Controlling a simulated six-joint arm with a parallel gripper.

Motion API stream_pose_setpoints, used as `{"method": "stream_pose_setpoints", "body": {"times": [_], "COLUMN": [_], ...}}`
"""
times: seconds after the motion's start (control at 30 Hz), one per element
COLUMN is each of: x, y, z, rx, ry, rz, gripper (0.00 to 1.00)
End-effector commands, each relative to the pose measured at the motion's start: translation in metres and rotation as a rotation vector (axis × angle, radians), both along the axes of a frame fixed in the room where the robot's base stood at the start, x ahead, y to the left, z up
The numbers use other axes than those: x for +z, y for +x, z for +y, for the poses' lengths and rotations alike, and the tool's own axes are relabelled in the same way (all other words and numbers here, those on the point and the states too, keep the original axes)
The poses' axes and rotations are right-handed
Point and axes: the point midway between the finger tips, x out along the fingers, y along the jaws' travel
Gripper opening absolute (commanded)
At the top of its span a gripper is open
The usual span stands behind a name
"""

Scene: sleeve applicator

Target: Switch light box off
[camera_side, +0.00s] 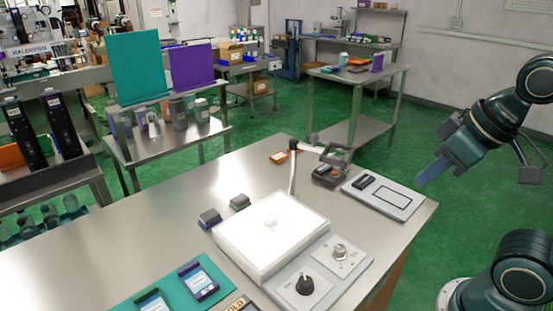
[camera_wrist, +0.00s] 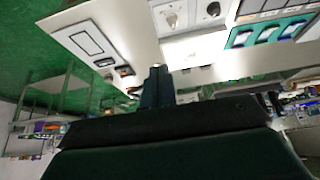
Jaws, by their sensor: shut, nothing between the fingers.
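The light box (camera_side: 262,238) is a flat white box on the steel table, its top glowing bright. A small pale, clear item lies on it. A grey control panel along its front right edge carries a black knob (camera_side: 305,284) and a silver knob (camera_side: 340,252). My gripper (camera_side: 420,181) is shut and empty, in the air right of the table, well apart from the knobs. Its fingers (camera_wrist: 157,73) are together.
A grey panel with an outlined rectangle (camera_side: 390,199) lies at the table's right corner. A jointed stand (camera_side: 292,172) rises behind the light box. Small dark blocks (camera_side: 210,217) sit left of it. A teal mat (camera_side: 165,292) with cards lies at the front left.

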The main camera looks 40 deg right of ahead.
Motion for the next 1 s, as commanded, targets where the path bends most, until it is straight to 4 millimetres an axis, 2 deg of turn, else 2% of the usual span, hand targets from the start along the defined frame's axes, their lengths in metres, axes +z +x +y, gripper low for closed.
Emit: {"method": "stream_pose_setpoints", "body": {"times": [0.07, 0.1, 0.33, 0.67, 1.0], "x": [0.0, 0.0, 0.0, -0.004, -0.024], "y": [0.0, 0.0, 0.004, 0.035, 0.075], "z": [0.0, 0.0, 0.003, 0.025, 0.068], "rx": [0.0, 0.0, -0.005, -0.063, -0.17], "ry": [0.0, 0.0, 0.01, 0.076, 0.126], "rz": [0.0, 0.0, 0.014, 0.12, 0.274], "gripper": [0.0, 0.04, 0.49, 0.5, 0.5]}}
